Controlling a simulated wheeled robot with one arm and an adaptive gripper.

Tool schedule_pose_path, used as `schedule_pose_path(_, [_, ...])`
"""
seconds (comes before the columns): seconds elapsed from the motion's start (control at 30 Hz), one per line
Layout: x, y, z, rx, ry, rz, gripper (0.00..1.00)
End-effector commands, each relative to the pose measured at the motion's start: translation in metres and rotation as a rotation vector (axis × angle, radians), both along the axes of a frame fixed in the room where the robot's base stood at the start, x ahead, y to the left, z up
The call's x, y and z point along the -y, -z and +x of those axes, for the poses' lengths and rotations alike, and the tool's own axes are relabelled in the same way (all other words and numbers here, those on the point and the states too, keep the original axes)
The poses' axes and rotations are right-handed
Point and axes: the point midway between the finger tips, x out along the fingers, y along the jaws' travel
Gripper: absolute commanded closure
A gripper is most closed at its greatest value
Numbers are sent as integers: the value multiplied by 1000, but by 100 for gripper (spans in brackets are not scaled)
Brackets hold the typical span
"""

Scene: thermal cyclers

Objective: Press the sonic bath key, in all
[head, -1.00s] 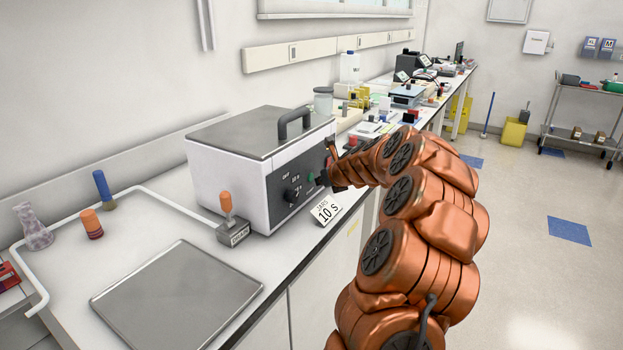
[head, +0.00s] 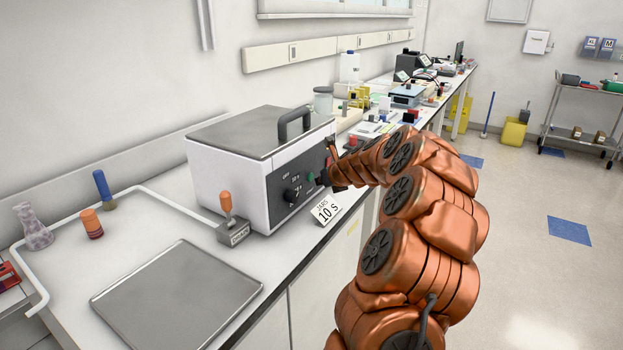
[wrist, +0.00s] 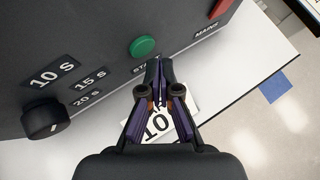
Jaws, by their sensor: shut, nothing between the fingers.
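The sonic bath (head: 230,175) is a white box with a steel lid, a black handle and a dark front panel, standing on the bench. In the wrist view its panel (wrist: 100,25) shows a round green start key (wrist: 142,47), a black knob (wrist: 43,118) beside 10 S, 15 S and 20 S labels, and part of a red mains switch (wrist: 220,8). My gripper (wrist: 158,64) is shut and empty, its tips just below and right of the green key. I cannot tell whether they touch the panel. In the head view my arm partly hides the panel's right side.
A card reading "JARS 10 S" (head: 326,210) stands at the bench edge before the bath, partly behind my fingers in the wrist view. A drain valve with an orange handle (head: 227,203), a steel tray (head: 178,298) and several bottles share the bench.

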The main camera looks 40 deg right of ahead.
Motion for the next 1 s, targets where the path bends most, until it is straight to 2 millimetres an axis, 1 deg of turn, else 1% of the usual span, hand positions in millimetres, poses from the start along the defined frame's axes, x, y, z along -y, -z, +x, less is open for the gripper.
schedule_pose_path(0.4, [-1, -2, 8, 0, 1, -1, 100])
schedule_pose_path(1.0, [-2, -1, 10, 0, 0, 0, 100])
